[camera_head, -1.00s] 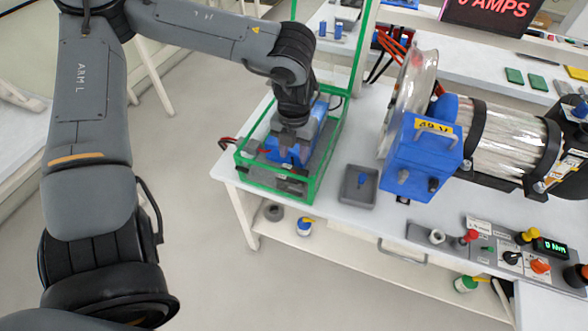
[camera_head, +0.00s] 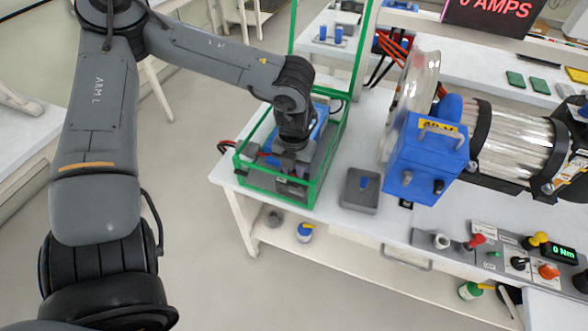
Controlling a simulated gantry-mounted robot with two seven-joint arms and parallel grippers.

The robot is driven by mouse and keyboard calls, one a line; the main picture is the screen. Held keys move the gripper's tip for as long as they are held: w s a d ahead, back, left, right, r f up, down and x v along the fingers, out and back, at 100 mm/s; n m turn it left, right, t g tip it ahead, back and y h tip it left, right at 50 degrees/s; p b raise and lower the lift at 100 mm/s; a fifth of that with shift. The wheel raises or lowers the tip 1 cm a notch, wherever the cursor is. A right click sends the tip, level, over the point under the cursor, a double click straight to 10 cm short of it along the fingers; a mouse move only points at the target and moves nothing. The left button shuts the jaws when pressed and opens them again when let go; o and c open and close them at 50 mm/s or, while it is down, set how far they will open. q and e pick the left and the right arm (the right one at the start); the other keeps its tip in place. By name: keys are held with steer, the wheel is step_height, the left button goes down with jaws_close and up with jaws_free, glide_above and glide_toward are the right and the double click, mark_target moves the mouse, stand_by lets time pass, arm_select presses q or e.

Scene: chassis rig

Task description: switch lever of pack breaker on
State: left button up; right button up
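A blue pack (camera_head: 319,122) stands inside an open green frame (camera_head: 283,199) on the white bench. My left gripper (camera_head: 291,164) points down into this frame, in front of the pack's blue part. Its fingertips are small and blend with the grey parts below, so I cannot tell whether they are open or shut. A grey block (camera_head: 290,187) sits low at the front of the frame. The breaker lever cannot be made out; my wrist covers much of the pack. My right gripper is not in view.
A grey tray with a blue piece (camera_head: 360,190) lies right of the frame. A control panel with knobs (camera_head: 500,250) is at lower right. The frame's green bars surround my gripper.

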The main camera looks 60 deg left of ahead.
arm_select(q)
jaws_close()
steer(key=shift+w+a+g+h+p, duration=0.4)
steer(key=shift+g+h, duration=0.4)
steer(key=shift+g, duration=0.1)
steer(key=shift+w+a+g+h+p, duration=0.15)
steer(key=shift+w+a+g+h, duration=0.1)
steer(key=shift+g+h, duration=0.2)
steer(key=shift+w+a+g+h+p, duration=0.2)
steer(key=shift+g+h, duration=0.15)
steer(key=shift+g, duration=0.2)
steer(key=g+h, duration=0.1)
steer(key=w+a+f+g+h+p, duration=0.1)
steer(key=g, duration=0.1)
steer(key=shift+w+h, duration=0.1)
steer(key=shift+h, duration=0.3)
steer(key=shift+w+g+h, duration=0.1)
steer(key=shift+g+h, duration=0.2)
steer(key=shift+g, duration=0.1)
steer(key=shift+f, duration=0.1)
